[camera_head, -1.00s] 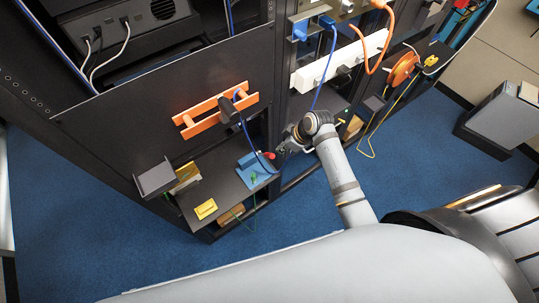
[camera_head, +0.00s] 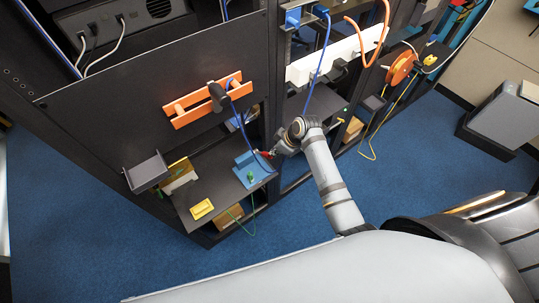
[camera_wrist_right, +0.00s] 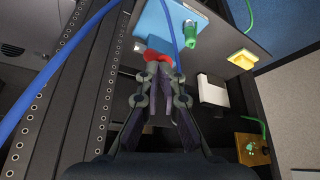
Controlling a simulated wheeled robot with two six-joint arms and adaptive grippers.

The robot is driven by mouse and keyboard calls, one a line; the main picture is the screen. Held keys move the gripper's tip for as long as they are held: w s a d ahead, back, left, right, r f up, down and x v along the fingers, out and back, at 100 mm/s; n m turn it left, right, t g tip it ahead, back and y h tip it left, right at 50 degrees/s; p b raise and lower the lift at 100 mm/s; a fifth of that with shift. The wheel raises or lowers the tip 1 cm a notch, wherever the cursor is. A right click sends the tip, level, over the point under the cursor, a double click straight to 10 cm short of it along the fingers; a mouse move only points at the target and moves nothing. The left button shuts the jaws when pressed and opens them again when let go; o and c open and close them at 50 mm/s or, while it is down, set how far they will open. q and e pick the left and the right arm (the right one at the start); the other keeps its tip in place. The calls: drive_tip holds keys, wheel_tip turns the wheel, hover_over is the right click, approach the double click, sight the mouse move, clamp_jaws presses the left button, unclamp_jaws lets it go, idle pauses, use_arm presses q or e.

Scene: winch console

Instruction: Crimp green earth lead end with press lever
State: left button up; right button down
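The blue press (camera_head: 244,166) stands on the dark shelf, and its lever has a red knob (camera_head: 267,154). The press also shows at the top of the right wrist view (camera_wrist_right: 158,22), with the red knob (camera_wrist_right: 158,52) just below it. The green earth lead end (camera_head: 250,175) is at the front of the press; how deep it sits cannot be told. The green lead (camera_head: 253,215) hangs below the shelf. My right gripper (camera_head: 274,151) is at the red knob. In the wrist view its fingers (camera_wrist_right: 160,68) are together, with the knob at their tips. My left gripper is out of view.
A yellow block (camera_head: 202,209) lies on the shelf (camera_head: 215,178) left of the press. An orange rack (camera_head: 203,104) is on the panel above, and a blue cable (camera_head: 243,126) hangs down near the press. The blue floor in front is clear.

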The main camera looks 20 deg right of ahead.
sight(270, 158)
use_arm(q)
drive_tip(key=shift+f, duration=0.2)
use_arm(e)
drive_tip(key=shift+a+f, duration=0.3)
drive_tip(key=shift+f, duration=0.1)
drive_tip(key=c, duration=2)
unclamp_jaws()
drive_tip(key=b+x, duration=0.1)
drive_tip(key=x, duration=0.1)
drive_tip(key=d+b+x, duration=0.1)
drive_tip(key=x, duration=0.2)
drive_tip(key=shift+s+f, duration=0.1)
drive_tip(key=shift+f, duration=0.15)
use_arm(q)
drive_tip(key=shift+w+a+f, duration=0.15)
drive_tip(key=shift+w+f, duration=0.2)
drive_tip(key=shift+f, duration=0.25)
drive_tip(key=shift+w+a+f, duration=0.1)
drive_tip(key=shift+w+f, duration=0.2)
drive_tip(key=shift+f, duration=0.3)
use_arm(e)
drive_tip(key=shift+r, duration=0.1)
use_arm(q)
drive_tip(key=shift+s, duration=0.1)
use_arm(e)
drive_tip(key=shift+d, duration=0.1)
